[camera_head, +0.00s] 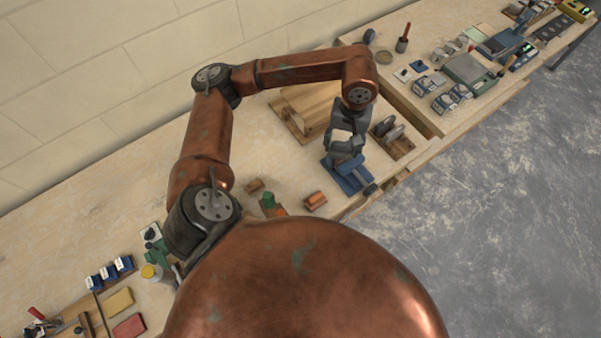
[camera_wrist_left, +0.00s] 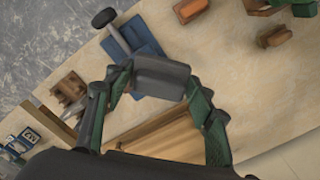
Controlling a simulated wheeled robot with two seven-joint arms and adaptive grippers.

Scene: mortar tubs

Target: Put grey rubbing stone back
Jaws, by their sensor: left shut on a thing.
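The grey rubbing stone (camera_wrist_left: 162,78) is a rounded grey block held between the fingertips of my left gripper (camera_wrist_left: 155,86) in the left wrist view. In the head view my left gripper (camera_head: 346,139) is over the bench, just behind the blue vise (camera_head: 349,177), and the arm partly hides the stone. A wooden rack (camera_head: 401,147) with grey stones standing in it is to the right of the gripper. In the left wrist view that rack (camera_wrist_left: 70,92) is left of the held stone. My right gripper is out of view.
A wooden board (camera_head: 291,120) lies behind the gripper. Orange-brown blocks (camera_head: 315,201) and a green item (camera_head: 268,200) are in front-left. The right bench section holds a green-grey plate (camera_head: 468,70) and several small boxes. The bench edge is close to the vise.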

